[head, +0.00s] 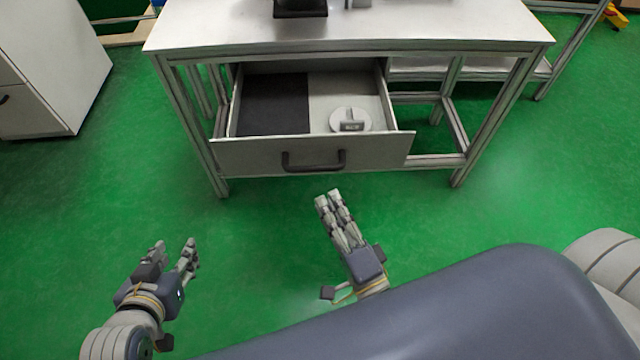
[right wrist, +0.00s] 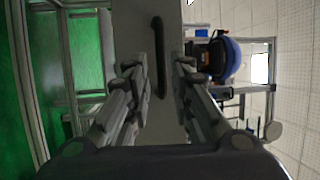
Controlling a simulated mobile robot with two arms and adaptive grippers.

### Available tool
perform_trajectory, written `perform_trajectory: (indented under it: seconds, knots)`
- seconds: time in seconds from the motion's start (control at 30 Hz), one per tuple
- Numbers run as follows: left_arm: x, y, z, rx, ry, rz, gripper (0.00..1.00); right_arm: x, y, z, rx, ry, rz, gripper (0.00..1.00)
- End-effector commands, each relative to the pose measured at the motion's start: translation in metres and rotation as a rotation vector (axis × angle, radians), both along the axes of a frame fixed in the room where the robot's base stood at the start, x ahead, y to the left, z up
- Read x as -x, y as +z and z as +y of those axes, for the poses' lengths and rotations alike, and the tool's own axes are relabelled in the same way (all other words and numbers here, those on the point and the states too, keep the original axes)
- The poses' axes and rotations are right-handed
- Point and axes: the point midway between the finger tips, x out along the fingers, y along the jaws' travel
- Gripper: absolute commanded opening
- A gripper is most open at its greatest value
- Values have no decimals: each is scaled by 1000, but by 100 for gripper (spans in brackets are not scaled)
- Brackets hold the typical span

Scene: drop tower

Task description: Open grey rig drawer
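The grey rig drawer (head: 232,155) is pulled out from under the worktable in the head view. Its inside shows, with a dark left half and a light right half. Its dark bar handle (head: 314,161) is on the front panel. My right gripper (head: 329,194) is just in front of the drawer, apart from the handle, and empty. In the right wrist view, the fingers (right wrist: 157,75) are spread and the handle (right wrist: 158,60) shows beyond the gap between them. My left gripper (head: 175,243) is open and empty, lower left, away from the drawer.
A white round piece (head: 350,120) with a small grey block lies in the drawer's right half. The worktable (head: 400,22) has metal legs on both sides of the drawer. A white cabinet (head: 50,65) stands at the left. Green floor (head: 100,200) is clear in front.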

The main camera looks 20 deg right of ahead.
Motion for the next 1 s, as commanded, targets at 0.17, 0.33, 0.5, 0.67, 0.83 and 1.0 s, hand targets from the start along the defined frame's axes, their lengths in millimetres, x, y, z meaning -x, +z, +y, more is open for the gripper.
perform_trajectory:
  seconds: [0.17, 0.33, 0.5, 0.67, 0.83, 1.0]
  knots:
    - [0, 0, 0, 0, 0, 0, 40, 20, -4, -2, 0, 1, 0, 21]
    - [0, 0, 0, 0, 0, 0, 40, 24, -4, -3, -1, 0, -1, 21]
    - [0, 0, 0, 0, 0, 0, 40, 24, -4, -3, -1, 0, -1, 21]
    - [0, 0, 0, -1, 1, 0, 40, 24, -4, -3, 0, 0, -1, 21]
    - [0, 0, 0, 0, 0, 0, 40, 23, -4, -2, 3, 1, 0, 21]
    - [0, 0, 0, 0, 0, 0, 40, 10, 0, 9, 122, 40, 28, 21]
